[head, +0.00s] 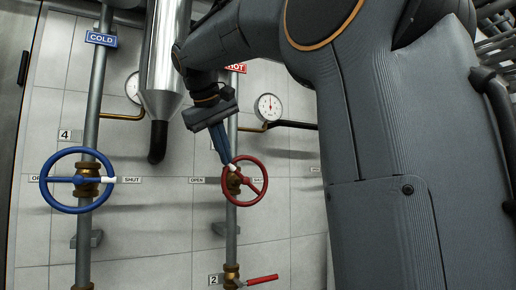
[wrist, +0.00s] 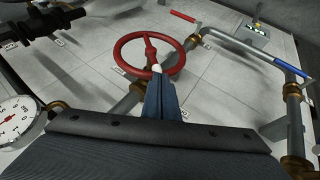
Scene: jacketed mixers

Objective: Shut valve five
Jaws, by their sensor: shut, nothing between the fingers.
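A red handwheel (head: 266,180) is on the right-hand pipe, below a red sign reading HOT that my arm partly covers. An OPEN label (head: 197,181) is left of it; its number plate is not readable. The wheel also shows in the wrist view (wrist: 117,55), with a white mark on its rim. My gripper (head: 229,162) points down at the wheel's upper left rim. Its fingers are shut and empty, the tips at the white mark. In the wrist view my gripper (wrist: 160,78) touches or nearly touches the rim there; I cannot tell which.
A blue handwheel (head: 46,180) on the COLD pipe, near a plate marked 4, has its white mark towards SHUT. A red lever (head: 262,280) is below, near plate 2. A gauge (head: 268,107) and steel vessel (head: 166,60) are close. A blue lever (wrist: 291,68) is at right.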

